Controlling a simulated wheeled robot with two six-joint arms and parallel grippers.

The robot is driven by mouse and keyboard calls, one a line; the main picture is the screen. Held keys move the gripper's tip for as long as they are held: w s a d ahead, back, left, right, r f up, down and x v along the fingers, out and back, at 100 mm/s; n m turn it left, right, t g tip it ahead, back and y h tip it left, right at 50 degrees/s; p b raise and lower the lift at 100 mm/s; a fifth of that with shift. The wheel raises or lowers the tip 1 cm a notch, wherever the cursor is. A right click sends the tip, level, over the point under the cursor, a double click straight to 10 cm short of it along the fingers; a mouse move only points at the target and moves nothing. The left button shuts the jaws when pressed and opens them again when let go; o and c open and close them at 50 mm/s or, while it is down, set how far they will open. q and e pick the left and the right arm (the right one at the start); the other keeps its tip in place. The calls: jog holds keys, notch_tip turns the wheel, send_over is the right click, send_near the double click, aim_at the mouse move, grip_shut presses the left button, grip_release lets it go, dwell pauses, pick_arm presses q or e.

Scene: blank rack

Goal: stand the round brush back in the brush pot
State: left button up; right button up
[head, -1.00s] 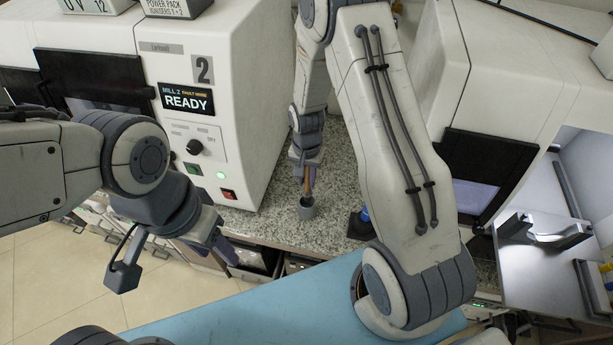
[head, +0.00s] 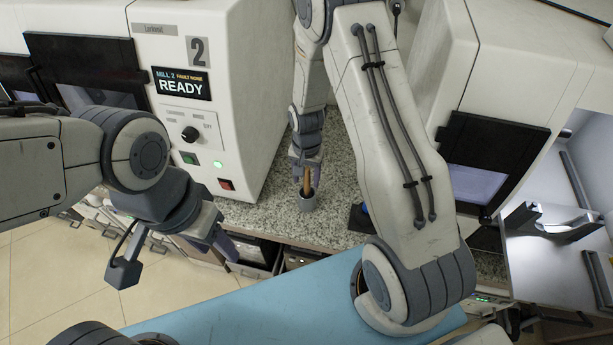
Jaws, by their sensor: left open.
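The grey brush pot (head: 307,203) stands on the speckled counter between the two machines. The round brush (head: 307,183) shows as a tan handle rising from the pot's mouth, slightly tilted; its lower end is hidden in the pot. My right gripper (head: 305,172) points down right above the pot, with its fingers beside the handle. I cannot tell whether the fingers touch the handle or stand apart from it. My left gripper (head: 178,262) is open and empty, well left of the pot, in front of the counter.
The mill marked 2 (head: 188,140) stands left of the pot. Another white machine with a dark window (head: 490,160) is at right. A small blue object (head: 365,209) sits right of the pot, partly behind my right arm. The speckled counter (head: 262,215) around the pot is mostly clear.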

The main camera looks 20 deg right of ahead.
jog(key=shift+r, duration=0.1)
notch_tip(320, 180, up, 10)
jog(key=shift+r+b, duration=0.15)
jog(key=shift+b, duration=0.85)
